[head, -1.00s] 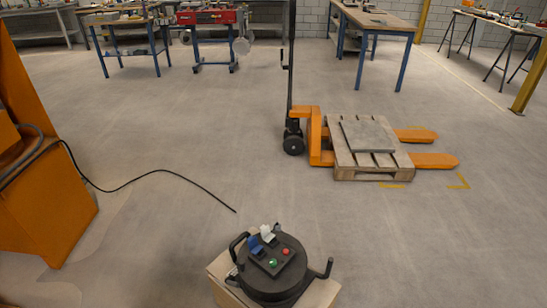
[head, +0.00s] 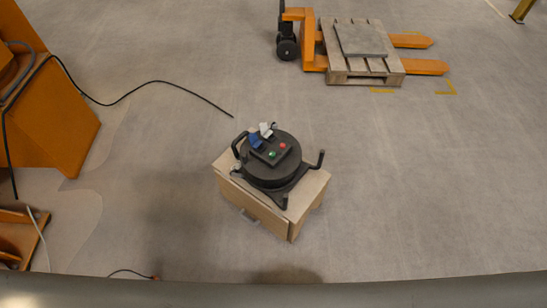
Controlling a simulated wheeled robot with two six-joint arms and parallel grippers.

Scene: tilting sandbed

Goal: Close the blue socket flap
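A round black reel-like unit (head: 268,170) sits on a small wooden cabinet (head: 258,207) in the lower middle of the head view. On its top panel a blue socket flap (head: 255,141) stands raised at the left rear. A white flap (head: 266,130) stands raised just behind and to its right. A green button (head: 272,154) and a red button (head: 283,146) sit on the same panel. Neither of my grippers is in view.
An orange machine (head: 50,115) stands at the left, with a black cable (head: 160,82) running across the floor from it. An orange pallet truck (head: 310,35) with a wooden pallet (head: 340,76) stands at the back right. Floor around the cabinet is mostly clear.

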